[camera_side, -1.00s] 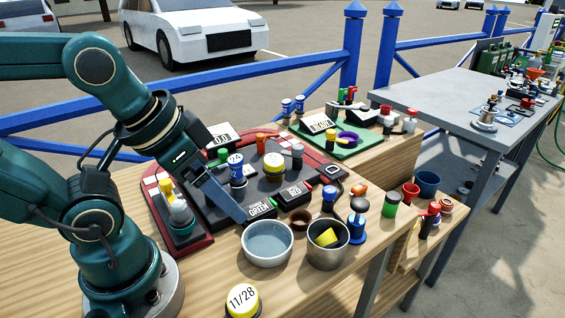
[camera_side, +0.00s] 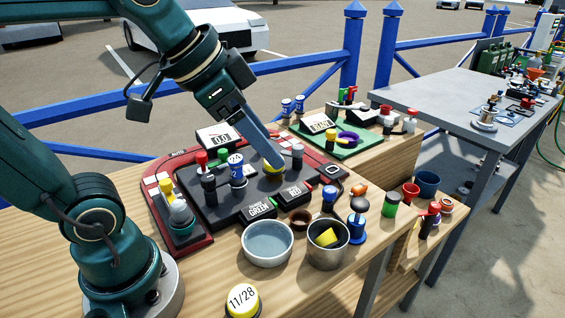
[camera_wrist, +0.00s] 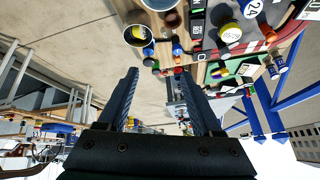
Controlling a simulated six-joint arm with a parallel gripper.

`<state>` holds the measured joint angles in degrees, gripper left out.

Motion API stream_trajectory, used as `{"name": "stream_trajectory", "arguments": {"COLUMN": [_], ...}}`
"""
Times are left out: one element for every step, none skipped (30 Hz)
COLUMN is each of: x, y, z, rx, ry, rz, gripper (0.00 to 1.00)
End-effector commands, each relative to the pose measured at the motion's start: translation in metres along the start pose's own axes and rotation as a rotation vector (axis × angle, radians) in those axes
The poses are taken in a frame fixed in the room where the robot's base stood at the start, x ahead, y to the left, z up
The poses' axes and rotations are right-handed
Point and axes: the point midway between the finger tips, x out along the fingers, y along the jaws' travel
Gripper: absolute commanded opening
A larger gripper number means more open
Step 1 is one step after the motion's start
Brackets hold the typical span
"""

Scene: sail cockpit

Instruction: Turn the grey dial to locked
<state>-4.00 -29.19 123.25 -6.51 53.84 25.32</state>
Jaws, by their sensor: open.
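A grey-capped knob (camera_side: 297,152) stands at the right of the dark panel (camera_side: 222,212); a light grey knob (camera_side: 180,212) stands at its left on a dark green base. I cannot tell which is the grey dial, and no locked mark is readable. My gripper (camera_side: 277,164) reaches over the panel in the side view, its tip in front of a yellow-topped round piece (camera_side: 270,172) and left of the grey-capped knob. Contact cannot be told. In the wrist view my gripper (camera_wrist: 157,72) has its fingers apart, with nothing between them.
A blue-topped knob (camera_side: 237,170) and red-topped knob (camera_side: 202,170) stand left of my gripper. A white bowl (camera_side: 267,244) and metal cup (camera_side: 327,244) stand in front of the panel. A green tray (camera_side: 350,151) lies to the right. The front-left table is mostly clear.

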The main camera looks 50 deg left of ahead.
Motion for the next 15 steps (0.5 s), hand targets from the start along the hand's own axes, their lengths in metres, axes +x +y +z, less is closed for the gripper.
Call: {"name": "stream_trajectory", "arguments": {"x": [0.003,0.005,0.009,0.012,0.016,0.022,0.027,0.032,0.040,0.046,0.052,0.061,0.069,0.076,0.086], "y": [-0.009,-0.014,-0.021,-0.028,-0.035,-0.045,-0.052,-0.060,-0.071,-0.079,-0.088,-0.099,-0.108,-0.117,-0.129], "z": [-0.013,-0.021,-0.031,-0.038,-0.045,-0.054,-0.060,-0.065,-0.072,-0.076,-0.079,-0.082,-0.084,-0.085,-0.085], "rx": [0.015,0.028,0.044,0.054,0.065,0.075,0.083,0.089,0.094,0.098,0.100,0.101,0.100,0.095,0.089], "ry": [-0.005,-0.007,-0.009,-0.011,-0.013,-0.015,-0.019,-0.022,-0.027,-0.031,-0.035,-0.041,-0.046,-0.050,-0.057], "rz": [0.003,0.005,0.008,0.010,0.012,0.015,0.017,0.020,0.024,0.026,0.029,0.034,0.036,0.040,0.044], "gripper": [0.67,0.67,0.67,0.67,0.67,0.67,0.67,0.67,0.67,0.67,0.67,0.67,0.67,0.67,0.67]}}
